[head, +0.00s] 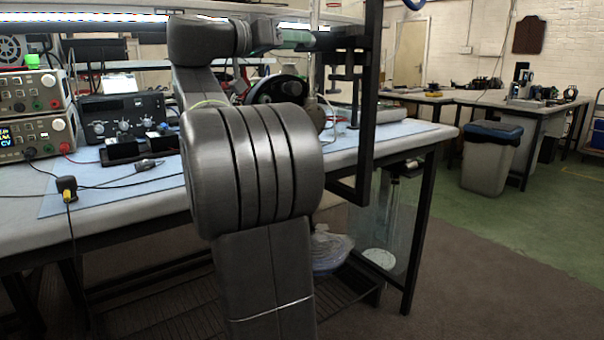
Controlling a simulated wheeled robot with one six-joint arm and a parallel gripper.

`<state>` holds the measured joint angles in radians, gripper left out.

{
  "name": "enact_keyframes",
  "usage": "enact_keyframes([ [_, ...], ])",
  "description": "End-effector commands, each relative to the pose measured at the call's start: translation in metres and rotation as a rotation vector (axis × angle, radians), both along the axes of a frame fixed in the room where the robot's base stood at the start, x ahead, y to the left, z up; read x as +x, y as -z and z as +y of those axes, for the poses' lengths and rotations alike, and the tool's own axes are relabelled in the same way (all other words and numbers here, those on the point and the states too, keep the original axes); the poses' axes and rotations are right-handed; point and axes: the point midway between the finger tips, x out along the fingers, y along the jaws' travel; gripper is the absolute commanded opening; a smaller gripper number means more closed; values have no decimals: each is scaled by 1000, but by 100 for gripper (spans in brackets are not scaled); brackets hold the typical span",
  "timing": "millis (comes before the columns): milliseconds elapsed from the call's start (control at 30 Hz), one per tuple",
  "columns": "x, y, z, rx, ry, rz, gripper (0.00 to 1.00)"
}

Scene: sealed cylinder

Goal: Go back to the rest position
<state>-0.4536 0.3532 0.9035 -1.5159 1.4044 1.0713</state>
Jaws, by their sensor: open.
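My grey arm rises in the middle of the head view and its wrist reaches right above the bench. At its end is my black gripper (350,85), open, with nothing visible between its fingers. It is high over the bench's right part. A clear, upright vessel (398,225) with a dark top stands low beside the bench's right end, below the gripper. A pale disc shows at its bottom; whether it is a sealed cylinder I cannot tell.
The workbench (420,128) carries instruments (35,115) and a black control box (122,115) at left, with loose cables. A grey bin (488,160) stands at right by another bench. Green floor (530,235) is open at the right front.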

Motion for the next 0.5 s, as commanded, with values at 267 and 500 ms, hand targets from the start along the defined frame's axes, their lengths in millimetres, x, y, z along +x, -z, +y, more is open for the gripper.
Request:
enact_keyframes([
  [267,10,-6,-16,-117,0,161,44],
  [500,10,-6,-16,-262,0,361,44],
])
